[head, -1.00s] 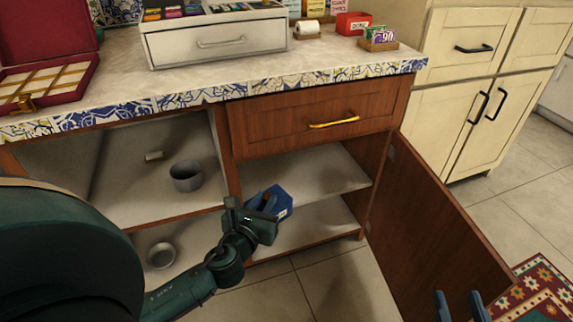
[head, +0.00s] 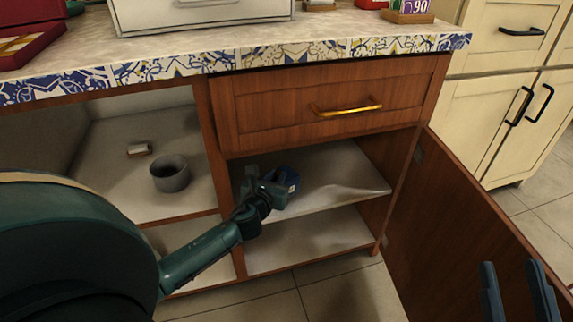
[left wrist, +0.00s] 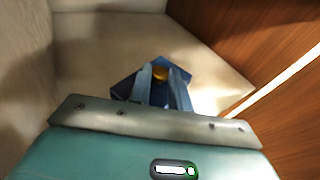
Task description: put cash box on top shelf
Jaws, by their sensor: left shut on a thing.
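The cash box (head: 289,180) is a small blue box. It is at the top shelf (head: 345,185) of the open cabinet bay, under the drawer, and my gripper partly hides it in the head view. In the left wrist view the blue cash box (left wrist: 128,88) has a round gold spot and sits between the fingers. My left gripper (left wrist: 163,85) is shut on it, inside the bay. I cannot tell whether the box touches the shelf. My right gripper (head: 518,292) shows at the lower right with its two fingers apart, empty, far from the box.
A lower shelf (head: 310,240) in the same bay is bare. The open cabinet door (head: 465,225) stands to the right. A wooden divider (head: 209,140) separates the left bay, which holds a grey cup (head: 170,176). The drawer (head: 330,105) above is closed.

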